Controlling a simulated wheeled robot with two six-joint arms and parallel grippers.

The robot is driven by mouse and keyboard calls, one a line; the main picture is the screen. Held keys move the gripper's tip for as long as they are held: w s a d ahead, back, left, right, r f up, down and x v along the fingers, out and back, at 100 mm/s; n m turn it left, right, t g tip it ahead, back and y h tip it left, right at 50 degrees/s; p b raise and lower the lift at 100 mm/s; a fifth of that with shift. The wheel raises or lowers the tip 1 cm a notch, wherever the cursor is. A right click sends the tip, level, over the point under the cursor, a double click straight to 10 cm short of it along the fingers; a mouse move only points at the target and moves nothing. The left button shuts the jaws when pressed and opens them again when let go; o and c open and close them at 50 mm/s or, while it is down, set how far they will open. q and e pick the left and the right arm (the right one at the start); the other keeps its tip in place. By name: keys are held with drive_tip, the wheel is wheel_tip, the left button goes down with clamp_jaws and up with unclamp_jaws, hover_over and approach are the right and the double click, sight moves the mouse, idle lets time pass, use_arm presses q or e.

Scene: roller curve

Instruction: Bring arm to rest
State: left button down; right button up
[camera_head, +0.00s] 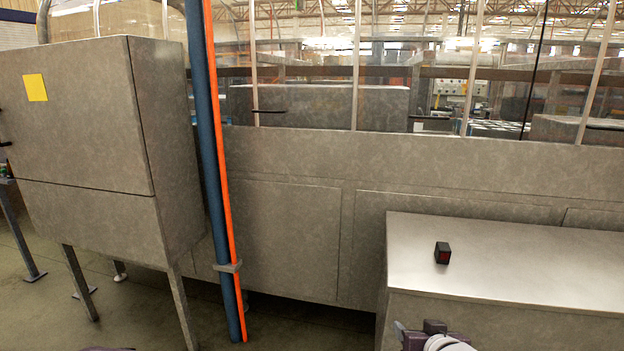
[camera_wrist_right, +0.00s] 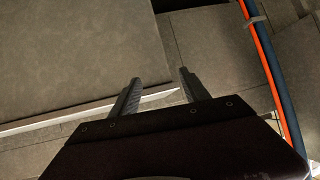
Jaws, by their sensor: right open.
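My right gripper (camera_wrist_right: 158,83) shows in the right wrist view with its two dark fingers apart and nothing between them. Its fingers point toward grey panels, and a pale edge runs behind them. In the head view, part of my right arm shows at the bottom edge, in front of the metal counter; the fingers are hard to make out there. My left gripper does not show; only a sliver of a dark purple part, possibly mine, is at the bottom left edge.
A metal counter (camera_head: 510,255) with a small black box with a red face (camera_head: 442,253) stands at the right. A blue post (camera_head: 206,150) with an orange pipe (camera_head: 222,170) rises beside a grey cabinet (camera_head: 75,120). A long grey machine wall (camera_head: 290,240) runs behind. Some floor is clear at left.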

drive_tip(key=s+a+f+g, duration=0.2)
drive_tip(key=s+f+g, duration=0.3)
drive_tip(key=s+f, duration=0.25)
drive_tip(key=s+a+f+g, duration=0.3)
drive_tip(key=s+f+g, duration=0.25)
drive_tip(key=s, duration=0.35)
wheel_tip(320, 180, up, 21)
drive_tip(key=p, duration=2.1)
drive_tip(key=shift+w+d+n, duration=0.15)
drive_tip(key=shift+d+n, duration=0.15)
drive_tip(key=shift+n, duration=0.1)
